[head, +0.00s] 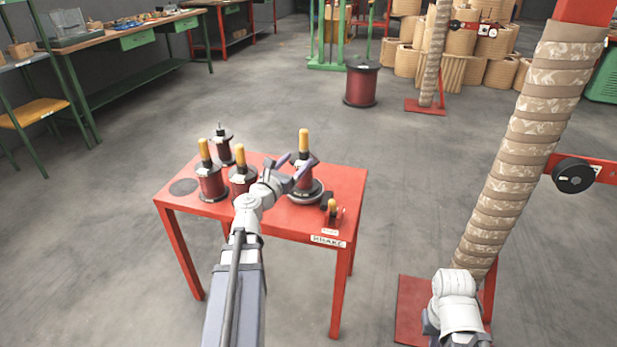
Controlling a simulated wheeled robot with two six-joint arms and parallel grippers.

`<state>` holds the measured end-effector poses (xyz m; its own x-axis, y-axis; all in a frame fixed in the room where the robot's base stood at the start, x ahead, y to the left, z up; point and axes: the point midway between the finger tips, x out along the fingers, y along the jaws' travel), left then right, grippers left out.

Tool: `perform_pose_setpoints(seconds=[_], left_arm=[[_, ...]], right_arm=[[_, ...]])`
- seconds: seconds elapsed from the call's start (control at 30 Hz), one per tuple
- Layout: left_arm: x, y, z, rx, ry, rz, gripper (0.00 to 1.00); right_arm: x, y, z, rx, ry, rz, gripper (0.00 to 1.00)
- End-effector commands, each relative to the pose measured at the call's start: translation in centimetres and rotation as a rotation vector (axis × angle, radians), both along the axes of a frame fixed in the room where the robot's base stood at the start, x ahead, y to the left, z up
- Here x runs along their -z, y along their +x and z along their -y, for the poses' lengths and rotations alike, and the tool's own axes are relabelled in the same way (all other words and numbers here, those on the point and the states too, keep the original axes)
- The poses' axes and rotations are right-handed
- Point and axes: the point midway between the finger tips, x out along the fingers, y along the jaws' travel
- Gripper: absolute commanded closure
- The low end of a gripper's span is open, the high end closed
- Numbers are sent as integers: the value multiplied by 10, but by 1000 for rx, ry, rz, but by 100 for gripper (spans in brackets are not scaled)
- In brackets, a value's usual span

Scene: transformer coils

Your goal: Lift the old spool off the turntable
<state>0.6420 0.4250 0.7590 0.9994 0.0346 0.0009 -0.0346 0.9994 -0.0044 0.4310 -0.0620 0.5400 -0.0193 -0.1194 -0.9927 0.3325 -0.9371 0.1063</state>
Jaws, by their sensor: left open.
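A dark red spool (301,178) with a yellow-orange handle on top stands upright on the round grey turntable (306,197), on the right part of the red table. My left gripper (295,164) is open. Its two fingers point toward this spool at its upper part and overlap it in the picture. I cannot tell whether they touch it. The gripper hides part of the spool's left side. Part of my right arm shows at the lower right, but I see no fingers of the right gripper.
Other spools (210,185) (242,176) (222,148) stand on the red table (262,225), left of the turntable. A dark round spot (184,187) there is bare. A small orange-handled device (332,212) sits at front right. A tall wrapped column (520,150) stands right.

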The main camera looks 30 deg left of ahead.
Motion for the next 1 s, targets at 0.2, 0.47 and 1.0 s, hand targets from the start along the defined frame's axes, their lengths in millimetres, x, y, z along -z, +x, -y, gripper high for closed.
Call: perform_pose_setpoints(seconds=[0.2, 0.47, 1.0], left_arm=[[-1, 14, -1, 3, 2, 0, 26], [-1, 28, 0, 3, 4, -1, 26], [-2, 79, -2, 4, 4, -1, 26]], right_arm=[[-1, 0, 0, 0, 0, 0, 100], [-1, 0, 0, 0, 0, 0, 100], [-2, 0, 0, 0, 0, 0, 100]])
